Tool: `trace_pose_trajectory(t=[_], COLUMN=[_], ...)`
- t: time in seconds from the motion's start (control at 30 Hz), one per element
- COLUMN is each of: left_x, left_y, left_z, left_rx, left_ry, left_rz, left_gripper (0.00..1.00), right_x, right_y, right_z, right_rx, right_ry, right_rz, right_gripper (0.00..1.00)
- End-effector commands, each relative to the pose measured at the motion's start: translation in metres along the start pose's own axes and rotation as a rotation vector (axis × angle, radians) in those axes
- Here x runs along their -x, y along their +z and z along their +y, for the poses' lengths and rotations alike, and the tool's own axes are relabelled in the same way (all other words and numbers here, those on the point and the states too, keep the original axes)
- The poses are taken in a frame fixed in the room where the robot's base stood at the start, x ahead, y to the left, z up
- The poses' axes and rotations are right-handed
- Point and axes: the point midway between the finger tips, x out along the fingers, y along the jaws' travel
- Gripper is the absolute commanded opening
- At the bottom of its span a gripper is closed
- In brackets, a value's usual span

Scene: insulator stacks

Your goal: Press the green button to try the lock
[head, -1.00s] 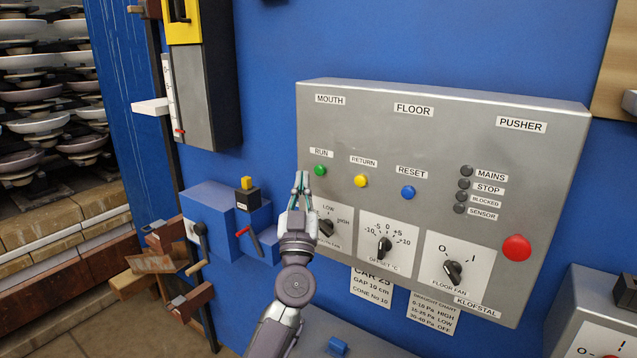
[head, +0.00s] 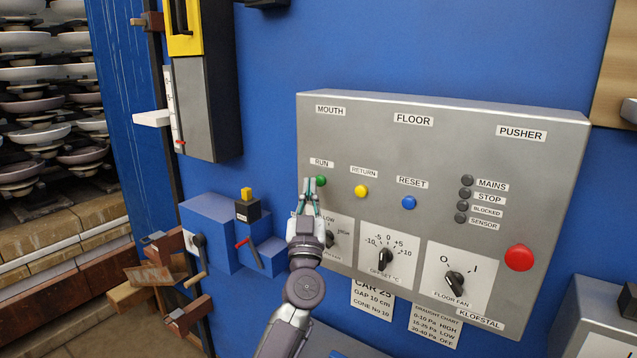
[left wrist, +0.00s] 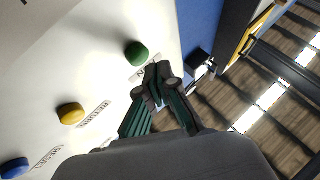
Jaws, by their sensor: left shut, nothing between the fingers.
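The green button (head: 321,181), under the RUN label, sits at the left of the grey control panel (head: 440,140). It also shows in the left wrist view (left wrist: 136,53), a little ahead of the fingertips. My left gripper (head: 310,181) is shut and empty. In the head view its fingertips overlap the panel's left edge just left of the green button. The wrist view shows the left fingertips (left wrist: 157,80) apart from the button in the picture. Whether they touch the panel face, I cannot tell. My right gripper is not in view.
A yellow button (head: 361,191), a blue button (head: 409,202) and a red button (head: 519,257) are on the same panel. Dials sit below them. A blue box with a red-handled lever (head: 249,241) stands left of my gripper. Stacked insulators (head: 45,130) are at far left.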

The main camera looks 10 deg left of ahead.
Motion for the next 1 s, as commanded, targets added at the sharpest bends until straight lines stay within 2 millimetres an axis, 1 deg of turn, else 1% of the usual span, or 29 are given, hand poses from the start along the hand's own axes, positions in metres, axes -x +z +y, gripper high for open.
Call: trace_pose_trajectory(t=[0.73, 1.0], left_x=[-0.0003, -0.0061], left_y=[0.0003, 0.0037], left_z=[0.0002, 0.004], left_rx=[0.0, 0.001], left_ry=[0.0, 0.0], left_rz=[0.0, 0.0], left_gripper=[0.0, 0.0], right_x=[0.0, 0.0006], right_y=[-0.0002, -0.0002], right_z=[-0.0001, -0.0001], right_rx=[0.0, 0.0], right_ry=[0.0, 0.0], right_rz=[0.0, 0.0], right_gripper=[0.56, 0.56])
